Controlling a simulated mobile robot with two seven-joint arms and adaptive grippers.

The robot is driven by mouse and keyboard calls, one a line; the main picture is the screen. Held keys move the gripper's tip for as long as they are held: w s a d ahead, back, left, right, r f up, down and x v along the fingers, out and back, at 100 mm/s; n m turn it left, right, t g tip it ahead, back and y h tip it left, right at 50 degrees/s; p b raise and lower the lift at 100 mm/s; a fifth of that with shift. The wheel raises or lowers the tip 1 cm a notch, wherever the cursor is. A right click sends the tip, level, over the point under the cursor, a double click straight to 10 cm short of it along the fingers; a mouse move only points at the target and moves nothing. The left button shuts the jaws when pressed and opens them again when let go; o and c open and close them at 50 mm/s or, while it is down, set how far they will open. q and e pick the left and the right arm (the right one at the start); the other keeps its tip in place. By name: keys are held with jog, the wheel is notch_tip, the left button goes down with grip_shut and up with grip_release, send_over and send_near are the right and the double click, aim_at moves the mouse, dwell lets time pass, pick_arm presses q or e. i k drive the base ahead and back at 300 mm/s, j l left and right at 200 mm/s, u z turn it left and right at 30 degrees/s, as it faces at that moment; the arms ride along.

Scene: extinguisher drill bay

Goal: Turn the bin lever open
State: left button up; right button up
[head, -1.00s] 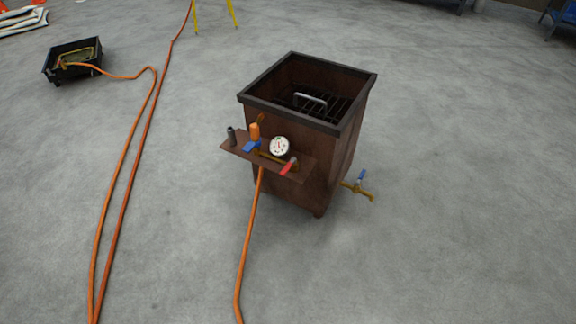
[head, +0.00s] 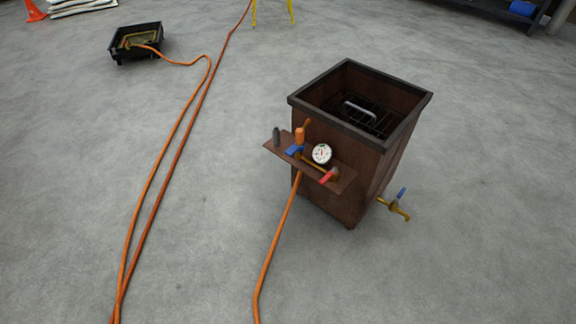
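The brown square bin (head: 345,180) stands on the floor right of centre, with a dark rim and an open top. A grate with a metal handle (head: 359,111) lies inside it. A shelf (head: 272,146) on its front carries a white gauge (head: 321,154), a blue lever (head: 294,151), a red lever (head: 328,176) and an orange fitting (head: 299,135). A brass tap with a blue lever (head: 401,194) sticks out low on the bin's right side. I cannot tell which lever the task means. Neither gripper is in view.
An orange hose (head: 270,255) runs from the shelf down to the front edge. Yellow legs (head: 273,12) stand at the back.

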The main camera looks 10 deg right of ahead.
aim_at(326, 178)
jog(key=l+u, duration=0.25)
jog(key=l, duration=0.3)
jog(key=k+l+u, duration=0.2)
jog(key=l, duration=0.3)
jog(key=k+l+u, duration=0.2)
jog(key=l, duration=0.9)
jog(key=i+l, duration=0.05)
jog(key=i, duration=0.05)
